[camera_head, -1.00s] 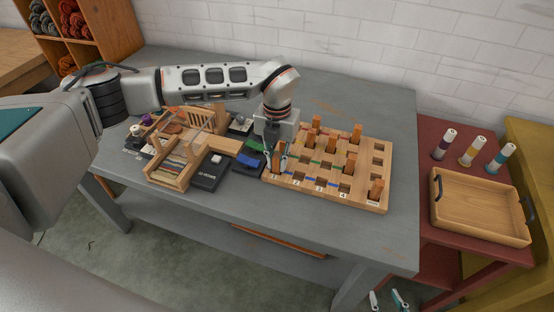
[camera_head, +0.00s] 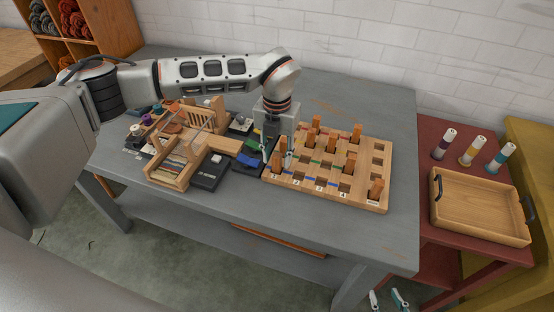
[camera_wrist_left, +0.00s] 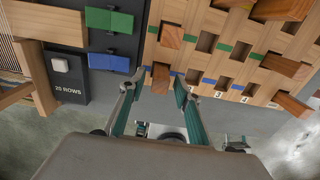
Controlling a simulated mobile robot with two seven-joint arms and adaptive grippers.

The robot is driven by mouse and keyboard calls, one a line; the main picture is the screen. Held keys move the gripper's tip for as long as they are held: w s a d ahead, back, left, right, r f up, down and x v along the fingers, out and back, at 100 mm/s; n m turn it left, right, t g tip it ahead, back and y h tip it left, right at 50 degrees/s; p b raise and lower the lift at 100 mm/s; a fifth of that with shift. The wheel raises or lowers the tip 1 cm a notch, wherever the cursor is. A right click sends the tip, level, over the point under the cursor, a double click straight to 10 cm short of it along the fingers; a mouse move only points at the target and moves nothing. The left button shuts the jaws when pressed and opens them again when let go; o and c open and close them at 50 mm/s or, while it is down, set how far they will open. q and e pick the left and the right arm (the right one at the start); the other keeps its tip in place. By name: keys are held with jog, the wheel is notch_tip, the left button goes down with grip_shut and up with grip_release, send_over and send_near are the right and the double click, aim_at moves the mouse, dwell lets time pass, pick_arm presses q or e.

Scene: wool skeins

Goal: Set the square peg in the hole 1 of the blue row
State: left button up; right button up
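The wooden peg board (camera_head: 329,199) has a blue-marked row nearest its front edge. A square wooden peg (camera_head: 277,167) stands in the blue row's hole 1, at the board's front left; it also shows in the left wrist view (camera_wrist_left: 161,78). My left gripper (camera_head: 275,155) is open at this peg, one finger on each side. In the left wrist view, gaps show between the peg and both fingertips (camera_wrist_left: 157,84).
Several other pegs, one at the back (camera_head: 356,133), stand in the board's rows behind. A small wooden loom (camera_head: 166,175) and a dark counter box (camera_head: 209,176) lie to the left. A wooden tray (camera_head: 480,207) and three thread spools are on the red table right.

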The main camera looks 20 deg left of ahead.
pick_arm(q)
notch_tip(320, 180, up, 10)
jog(key=shift+r, duration=0.2)
pick_arm(e)
jog(key=shift+f, duration=0.3)
pick_arm(q)
jog(key=shift+s+f, duration=0.1)
jog(key=shift+s, duration=0.05)
pick_arm(e)
jog(key=shift+s, duration=0.15)
